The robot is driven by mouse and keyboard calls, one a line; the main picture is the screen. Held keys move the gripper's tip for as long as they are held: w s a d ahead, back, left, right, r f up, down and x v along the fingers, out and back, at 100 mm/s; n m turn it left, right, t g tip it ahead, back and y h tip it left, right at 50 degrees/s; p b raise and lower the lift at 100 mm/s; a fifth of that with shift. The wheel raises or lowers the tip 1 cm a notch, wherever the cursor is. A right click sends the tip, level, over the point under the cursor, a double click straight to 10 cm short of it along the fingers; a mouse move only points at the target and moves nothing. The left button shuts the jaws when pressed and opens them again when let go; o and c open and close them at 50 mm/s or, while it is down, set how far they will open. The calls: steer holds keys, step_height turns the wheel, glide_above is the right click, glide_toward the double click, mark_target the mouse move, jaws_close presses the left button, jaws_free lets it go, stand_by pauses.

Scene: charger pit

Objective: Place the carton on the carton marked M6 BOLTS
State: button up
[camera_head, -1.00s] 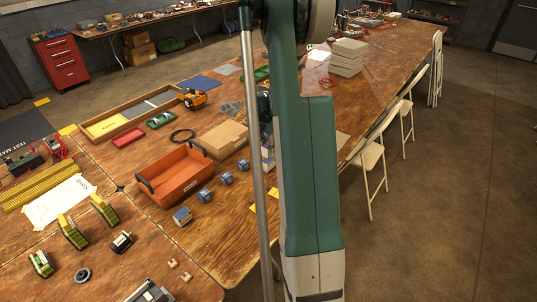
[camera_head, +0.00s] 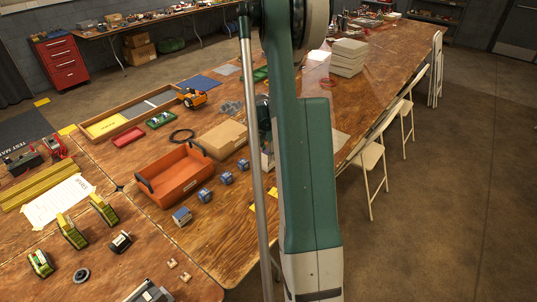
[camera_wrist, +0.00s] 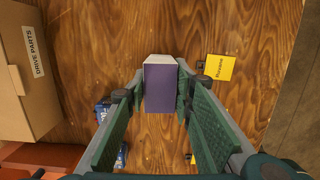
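A small carton with a purple face and a white face (camera_wrist: 161,88) is between the tips of my gripper (camera_wrist: 162,92) in the wrist view. The green finger pads lie close along its left and right sides; whether they press on it is unclear. In the head view my gripper (camera_head: 264,122) is partly behind my arm. A whitish carton side (camera_head: 267,160) shows just below it, largely hidden. I can read no M6 BOLTS marking in either view.
A brown box marked DRIVE PARTS (camera_wrist: 25,70) is at the left, also in the head view (camera_head: 222,138). An orange bin (camera_head: 175,175) and small blue items (camera_head: 204,196) are nearby. A yellow note (camera_wrist: 220,68) lies right of the carton. Folding chairs (camera_head: 370,160) line the table's right edge.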

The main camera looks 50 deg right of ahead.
mark_target(266, 153)
steer(key=o, duration=0.4)
steer(key=shift+c, duration=0.2)
steer(key=shift+r, duration=0.2)
step_height(266, 153, up, 12)
steer(key=a+p, duration=0.1)
steer(key=a, duration=0.1)
steer(key=shift+p, duration=0.3)
steer(key=shift+d+f, duration=0.1)
stand_by(0.5)
